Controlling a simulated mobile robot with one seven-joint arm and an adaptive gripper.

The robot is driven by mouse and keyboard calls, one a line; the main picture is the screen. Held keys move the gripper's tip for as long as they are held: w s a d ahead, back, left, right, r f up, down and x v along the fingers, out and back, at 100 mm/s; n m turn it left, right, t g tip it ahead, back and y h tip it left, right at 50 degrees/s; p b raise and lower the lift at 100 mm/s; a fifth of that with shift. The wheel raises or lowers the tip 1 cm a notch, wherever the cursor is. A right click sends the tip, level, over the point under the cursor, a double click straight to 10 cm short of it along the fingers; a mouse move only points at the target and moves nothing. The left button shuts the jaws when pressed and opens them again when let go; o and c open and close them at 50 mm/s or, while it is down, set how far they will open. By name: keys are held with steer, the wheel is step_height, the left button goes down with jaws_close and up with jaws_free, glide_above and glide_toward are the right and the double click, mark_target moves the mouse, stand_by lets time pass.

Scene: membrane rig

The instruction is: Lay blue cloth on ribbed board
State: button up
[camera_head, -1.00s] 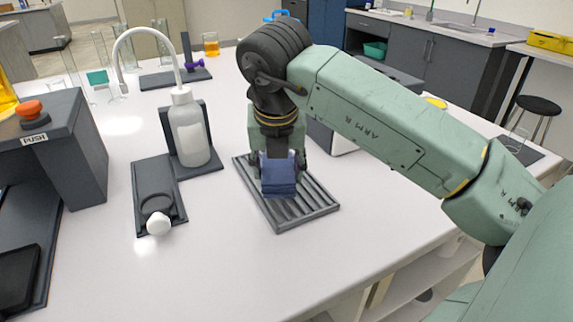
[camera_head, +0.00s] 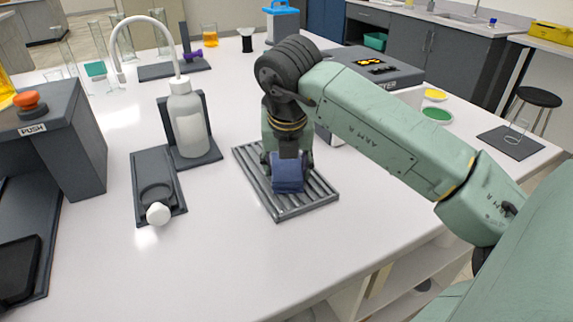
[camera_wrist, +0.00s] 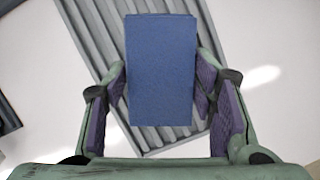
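The blue cloth (camera_head: 288,172) is a small folded block between the fingers of my gripper (camera_head: 288,165). In the wrist view the cloth (camera_wrist: 161,70) fills the space between the two purple-padded fingers (camera_wrist: 161,88), which flank its sides. My gripper is shut on it and points down. The grey ribbed board (camera_head: 310,200) lies on the white bench right under the cloth. Its ribs (camera_wrist: 92,35) also show behind the cloth in the wrist view. The cloth is over the board's middle; I cannot tell whether it touches the ribs.
A white wash bottle (camera_head: 188,122) stands on a dark stand left of the board. A dark plate with a white knob (camera_head: 158,213) lies in front of it. A box with an orange push button (camera_head: 28,100) stands at far left. The bench front is clear.

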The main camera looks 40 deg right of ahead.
steer(key=o, duration=0.4)
steer(key=shift+r, duration=0.1)
steer(key=shift+r+p, duration=0.2)
steer(key=shift+p, duration=0.15)
steer(key=b+v, duration=0.3)
steer(key=v, duration=0.8)
steer(key=shift+s+a+r, duration=0.1)
steer(key=shift+s+r, duration=0.1)
steer(key=shift+r, duration=0.15)
